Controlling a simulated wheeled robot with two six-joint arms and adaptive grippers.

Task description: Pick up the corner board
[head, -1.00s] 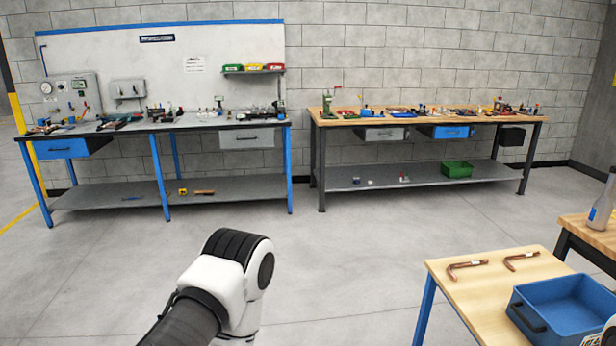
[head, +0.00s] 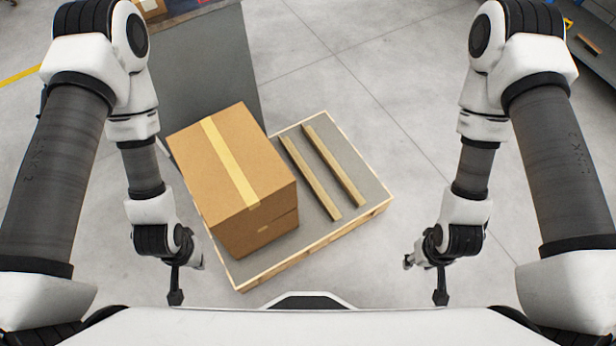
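Two long tan corner boards lie side by side on a low pallet (head: 375,206) in the head view. One corner board (head: 311,178) is nearer the carton and the other corner board (head: 334,166) lies to its right. My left gripper (head: 188,281) hangs at the left, beside the pallet's near left side, with its fingers apart and nothing seen in them. My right gripper (head: 424,280) hangs right of the pallet's near right side, also with its fingers apart and empty. Neither gripper touches a board.
A taped cardboard carton (head: 232,172) stands on the left part of the pallet, next to the boards. A grey surface (head: 208,75) rises behind the carton. The floor (head: 420,60) right of and beyond the pallet is clear.

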